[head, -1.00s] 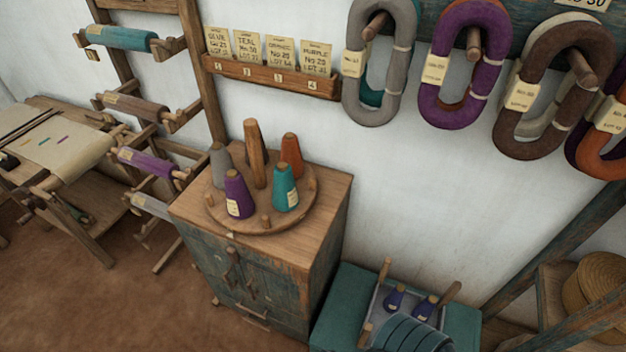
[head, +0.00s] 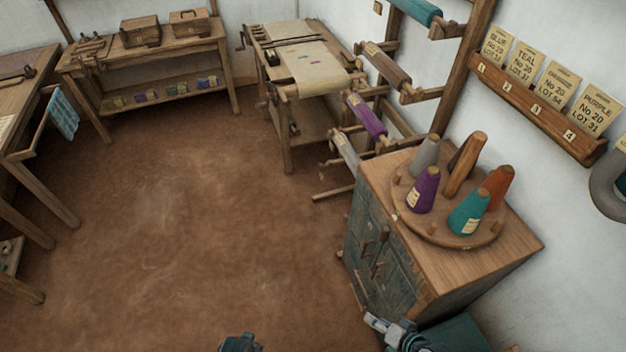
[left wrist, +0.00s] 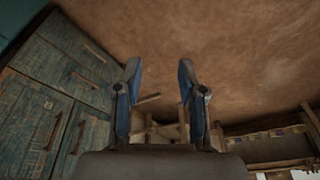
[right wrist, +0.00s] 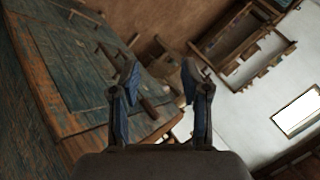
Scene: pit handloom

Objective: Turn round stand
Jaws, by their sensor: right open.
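The round stand (head: 410,222) is a wooden disc with short pegs and a tilted-looking central post (head: 466,163), on top of a blue-green cabinet (head: 385,265). It carries several yarn cones: grey (head: 424,158), purple (head: 423,190), teal (head: 468,213) and orange (head: 497,187); a dark one is partly hidden behind the post. My right gripper (head: 376,323) is low in front of the cabinet, apart from the stand; the right wrist view (right wrist: 160,75) shows its fingers apart and empty. My left gripper (left wrist: 158,75) is also open and empty; it barely shows at the head view's bottom edge (head: 240,343).
Yarn rollers on a wooden rack (head: 367,117) stand left of the cabinet. A card rail (head: 535,110) is on the wall at right. A table with cloth (head: 310,65) and a bench (head: 150,50) are at the back. The brown floor (head: 180,210) is open.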

